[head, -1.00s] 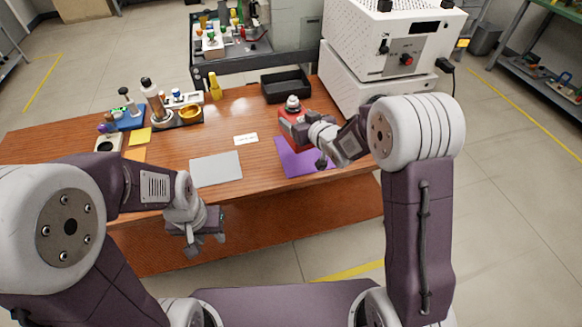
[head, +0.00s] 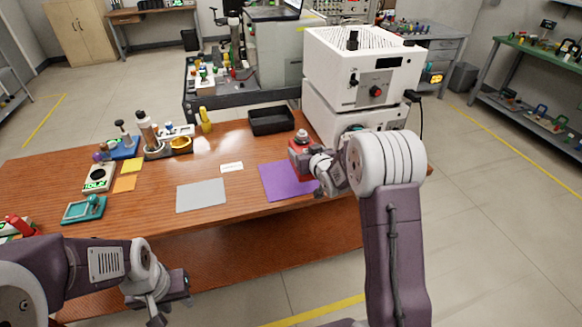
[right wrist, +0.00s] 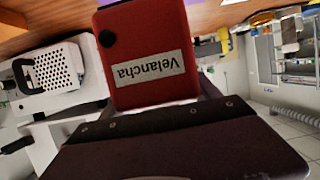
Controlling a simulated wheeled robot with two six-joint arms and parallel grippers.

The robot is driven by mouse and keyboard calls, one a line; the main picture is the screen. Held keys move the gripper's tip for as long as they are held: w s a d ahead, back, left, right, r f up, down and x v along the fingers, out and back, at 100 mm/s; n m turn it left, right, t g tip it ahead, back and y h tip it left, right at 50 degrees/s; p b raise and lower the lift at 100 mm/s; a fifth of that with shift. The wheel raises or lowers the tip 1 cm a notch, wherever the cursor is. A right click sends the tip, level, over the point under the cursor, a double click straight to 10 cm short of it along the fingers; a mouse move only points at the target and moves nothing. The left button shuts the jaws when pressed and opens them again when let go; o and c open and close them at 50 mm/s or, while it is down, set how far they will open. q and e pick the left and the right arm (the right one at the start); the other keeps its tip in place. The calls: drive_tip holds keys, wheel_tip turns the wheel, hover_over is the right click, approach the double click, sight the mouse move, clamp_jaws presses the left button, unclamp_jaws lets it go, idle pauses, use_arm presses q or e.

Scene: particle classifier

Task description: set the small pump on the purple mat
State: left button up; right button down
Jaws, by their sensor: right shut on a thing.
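The small pump (head: 299,151) is a red block with a grey-white knob on top. It appears upright at the back right corner of the purple mat (head: 283,182); whether it touches the table is unclear. My right gripper (head: 312,160) is shut on it from the right, and the arm hides part of the mat. In the right wrist view the pump's red face (right wrist: 148,52) carries a white "Velancha" label, upside down. My left gripper (head: 173,309) hangs low in front of the table, empty, with its fingers apart.
A white instrument stack (head: 358,85) stands right of the pump. A black tray (head: 271,122) lies behind it. Bottles and small tools crowd the table's left part.

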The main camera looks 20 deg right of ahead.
drive_tip(key=w+a+f, duration=0.1)
drive_tip(key=w, duration=0.1)
drive_tip(key=w+f, duration=0.1)
drive_tip(key=w+a+f, duration=0.1)
drive_tip(key=w, duration=0.1)
drive_tip(key=shift+w+a+f, duration=0.3)
drive_tip(key=shift+w, duration=0.05)
drive_tip(key=shift+w+a+f, duration=0.15)
drive_tip(key=shift+w+a, duration=0.05)
drive_tip(key=shift+w, duration=0.1)
drive_tip(key=shift+f+b, duration=0.45)
drive_tip(key=shift+f, duration=1.6)
drive_tip(key=shift+f, duration=0.1)
drive_tip(key=shift+c, duration=0.8)
unclamp_jaws()
drive_tip(key=shift+f, duration=0.1)
